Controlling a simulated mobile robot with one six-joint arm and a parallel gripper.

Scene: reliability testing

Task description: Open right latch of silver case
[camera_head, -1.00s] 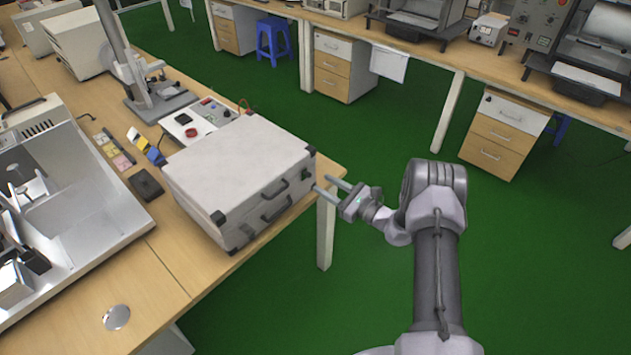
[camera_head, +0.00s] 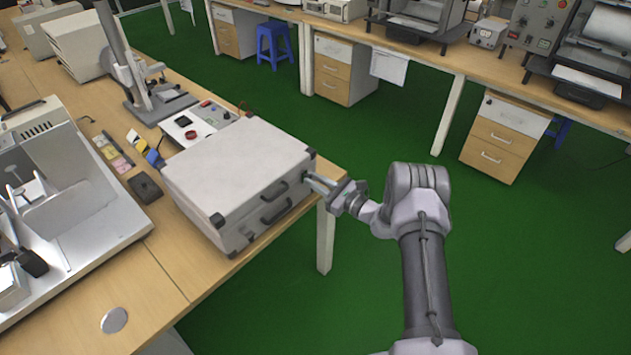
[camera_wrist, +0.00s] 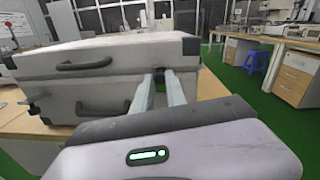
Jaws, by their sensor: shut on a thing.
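The silver case (camera_head: 235,175) lies closed on the wooden bench, with black corner pieces and black handles on its front side. It also fills the left of the wrist view (camera_wrist: 125,55). My gripper (camera_head: 309,178) is at the right end of that front side. Its two fingers (camera_wrist: 161,84) are shut on the right latch (camera_wrist: 160,78), one finger on each side of it. The fingers hide most of the latch in the head view. The left latch (camera_head: 247,233) is at the other end of the front, clear of my gripper.
The green floor (camera_head: 400,120) in front of the bench is free. Another bench runs along the back.

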